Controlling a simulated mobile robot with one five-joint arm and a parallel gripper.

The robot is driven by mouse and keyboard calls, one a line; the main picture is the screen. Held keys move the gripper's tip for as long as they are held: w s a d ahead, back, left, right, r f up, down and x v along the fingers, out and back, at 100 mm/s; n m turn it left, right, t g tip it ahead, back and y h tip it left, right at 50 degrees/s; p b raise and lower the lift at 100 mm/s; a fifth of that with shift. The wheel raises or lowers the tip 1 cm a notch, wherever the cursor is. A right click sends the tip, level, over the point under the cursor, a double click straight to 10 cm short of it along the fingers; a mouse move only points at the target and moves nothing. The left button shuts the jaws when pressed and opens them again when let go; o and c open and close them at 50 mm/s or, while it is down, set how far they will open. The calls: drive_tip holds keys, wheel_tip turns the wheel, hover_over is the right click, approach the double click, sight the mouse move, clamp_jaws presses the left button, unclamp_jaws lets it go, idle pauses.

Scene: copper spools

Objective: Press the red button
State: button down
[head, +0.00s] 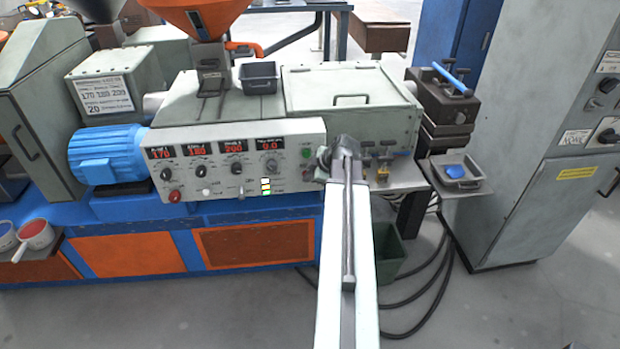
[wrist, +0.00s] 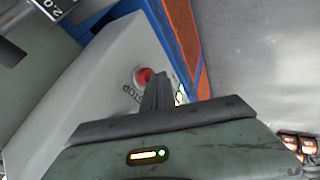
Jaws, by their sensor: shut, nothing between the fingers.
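In the wrist view a round red button (wrist: 143,77) labelled STOP sits on the pale panel. The shut, empty fingers of my gripper (wrist: 158,80) overlap its right edge in the picture; I cannot tell whether they touch it. In the head view my gripper (head: 323,157) is at the right end of the control panel (head: 230,148), its fingers mostly hidden by my arm. A red knob (head: 175,196) shows at the panel's lower left in the head view. I cannot tell whether it is the STOP button.
The panel carries several dials, switches, red displays and small lit indicators (head: 266,187). Brass fittings (head: 383,172) stand right of my gripper. A grey tray (head: 462,173) with a blue thing is further right.

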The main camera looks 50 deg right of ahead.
drive_tip(key=shift+w+d+r, duration=0.15)
drive_tip(key=shift+w+d, duration=0.45)
drive_tip(key=shift+d, duration=0.25)
drive_tip(key=s+a+r+p, duration=0.3)
drive_tip(key=s+r+p, duration=0.4)
drive_tip(key=s+p, duration=0.1)
drive_tip(key=shift+s+a+r, duration=0.15)
drive_tip(key=shift+s+r, duration=0.2)
drive_tip(key=shift+s, duration=0.3)
